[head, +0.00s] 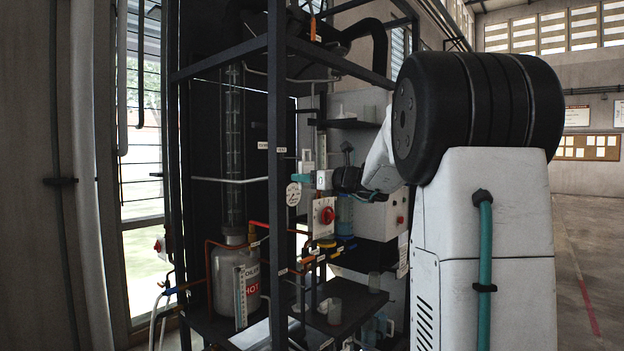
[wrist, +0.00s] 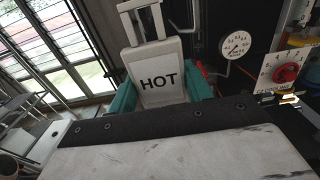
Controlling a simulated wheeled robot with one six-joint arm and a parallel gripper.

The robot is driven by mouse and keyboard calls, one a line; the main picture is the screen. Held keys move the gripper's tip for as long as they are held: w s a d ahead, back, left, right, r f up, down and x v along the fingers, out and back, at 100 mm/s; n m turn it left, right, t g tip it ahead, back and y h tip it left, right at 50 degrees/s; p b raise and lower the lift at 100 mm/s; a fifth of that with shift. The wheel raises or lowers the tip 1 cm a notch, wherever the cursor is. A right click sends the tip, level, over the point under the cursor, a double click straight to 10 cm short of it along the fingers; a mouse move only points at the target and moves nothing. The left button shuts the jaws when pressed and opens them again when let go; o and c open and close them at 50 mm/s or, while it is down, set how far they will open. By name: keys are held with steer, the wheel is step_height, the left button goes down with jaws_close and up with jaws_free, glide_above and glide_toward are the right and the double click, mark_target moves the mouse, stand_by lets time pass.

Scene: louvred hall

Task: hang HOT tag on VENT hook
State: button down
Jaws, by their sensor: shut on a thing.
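The HOT tag (wrist: 158,73) is a pale plate with black letters and a square open loop at its top. In the wrist view it stands nearly upright, leaning slightly, between the teal fingers of my gripper (wrist: 160,95), which is shut on it. In the head view my gripper (head: 305,170) is small, in front of the rig behind the dark frame post, and the tag is hard to make out. I cannot pick out the VENT hook; small pale labels (head: 281,150) on the frame are too small to read.
Dark frame posts (head: 277,200) stand close to my gripper. A round gauge (head: 293,194) and a red knob panel (head: 324,216) are nearby; the gauge also shows in the wrist view (wrist: 236,43). A boiler vessel (head: 233,270) stands lower left. Open floor (head: 590,240) lies at right.

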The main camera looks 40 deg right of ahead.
steer(key=shift+w+a, duration=0.2)
steer(key=shift+w, duration=1.05)
steer(key=shift+w+a, duration=0.15)
steer(key=shift+w, duration=1.1)
steer(key=shift+f, duration=0.25)
steer(key=shift+f, duration=0.45)
steer(key=c, duration=0.6)
jaws_free()
steer(key=shift+o, duration=0.2)
steer(key=s+d, duration=0.1)
steer(key=s, duration=0.6)
